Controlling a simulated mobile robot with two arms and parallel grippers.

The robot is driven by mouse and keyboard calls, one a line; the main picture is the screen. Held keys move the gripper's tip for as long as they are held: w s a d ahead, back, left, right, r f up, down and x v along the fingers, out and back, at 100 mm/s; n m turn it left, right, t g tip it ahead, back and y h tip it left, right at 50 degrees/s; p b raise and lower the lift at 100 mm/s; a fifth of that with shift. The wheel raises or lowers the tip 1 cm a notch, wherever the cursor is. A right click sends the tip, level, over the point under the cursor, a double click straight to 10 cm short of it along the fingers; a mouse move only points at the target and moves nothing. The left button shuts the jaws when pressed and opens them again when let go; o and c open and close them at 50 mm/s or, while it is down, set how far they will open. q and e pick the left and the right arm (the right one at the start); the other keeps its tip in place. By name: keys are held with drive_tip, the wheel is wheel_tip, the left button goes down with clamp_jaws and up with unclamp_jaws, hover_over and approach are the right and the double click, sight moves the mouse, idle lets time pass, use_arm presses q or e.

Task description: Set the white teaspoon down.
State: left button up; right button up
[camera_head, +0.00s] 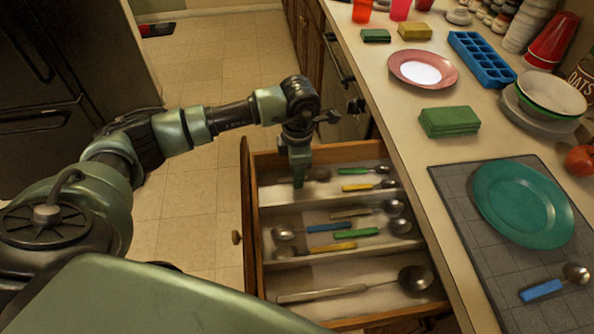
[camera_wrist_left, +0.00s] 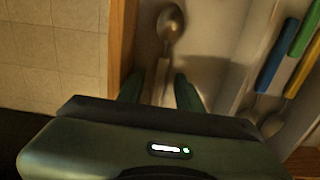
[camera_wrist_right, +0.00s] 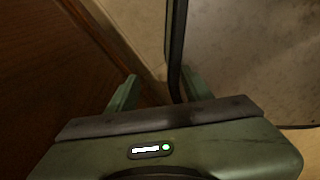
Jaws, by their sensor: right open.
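The white teaspoon (camera_wrist_left: 171,24) lies in a drawer compartment in the left wrist view, its bowl pointing away from my left gripper and its pale handle running back between the fingers. My left gripper (camera_wrist_left: 160,92) is open, with a gap on each side of the handle. In the head view my left gripper (camera_head: 298,182) reaches down into the far compartment of the open drawer (camera_head: 250,205), and the teaspoon's dark bowl (camera_head: 320,175) shows beside it. My right gripper (camera_wrist_right: 160,90) is open and empty in the right wrist view; it is out of the head view.
Green and yellow spoons (camera_head: 366,186) share the far compartment. Several spoons lie in the middle one, and a ladle (camera_head: 415,279) in the near one. The counter at right holds a teal plate (camera_head: 522,203), a blue-handled spoon (camera_head: 543,290) and a pink plate (camera_head: 398,68).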

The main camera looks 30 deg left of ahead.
use_arm(q)
drive_tip(key=shift+r, duration=0.1)
wheel_tip(320, 180, up, 12)
drive_tip(key=b, duration=0.1)
idle(0.4)
drive_tip(key=shift+w+d, duration=0.1)
idle(0.4)
